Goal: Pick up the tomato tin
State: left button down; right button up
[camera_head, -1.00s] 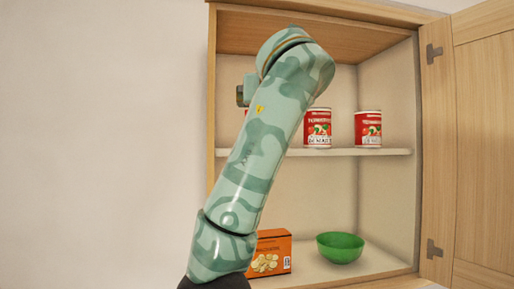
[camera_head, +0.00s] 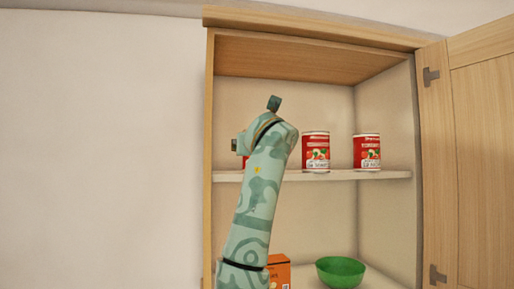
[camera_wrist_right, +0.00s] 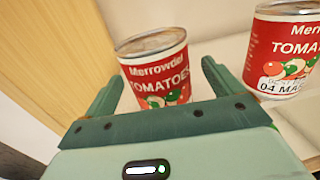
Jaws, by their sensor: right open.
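Three red tomato tins stand upright on the cabinet's upper shelf. In the head view the middle tin (camera_head: 316,151) and right tin (camera_head: 367,152) are clear; the left tin (camera_head: 245,161) is mostly hidden behind my right arm. My right gripper (camera_head: 256,124) is at the left tin. In the right wrist view my right gripper (camera_wrist_right: 158,72) is open, with the left tin (camera_wrist_right: 155,68) framed between its two fingers. I cannot tell if either finger touches it; its lower part is hidden by the gripper body. A second tin (camera_wrist_right: 285,50) stands to its right. My left gripper is not in view.
The shelf (camera_head: 340,175) spans the cabinet. The cabinet's left wall (camera_head: 209,130) is close to the left tin, and the open door (camera_head: 480,150) is at right. Below are a green bowl (camera_head: 340,271) and an orange box (camera_head: 279,272).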

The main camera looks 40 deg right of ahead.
jog(key=p+x, duration=0.2)
jog(key=x, duration=0.1)
jog(key=shift+w+d+r, duration=0.15)
jog(key=shift+w, duration=0.15)
jog(key=shift+w+d, duration=0.15)
jog(key=shift+w, duration=0.05)
jog(key=c, duration=1.4)
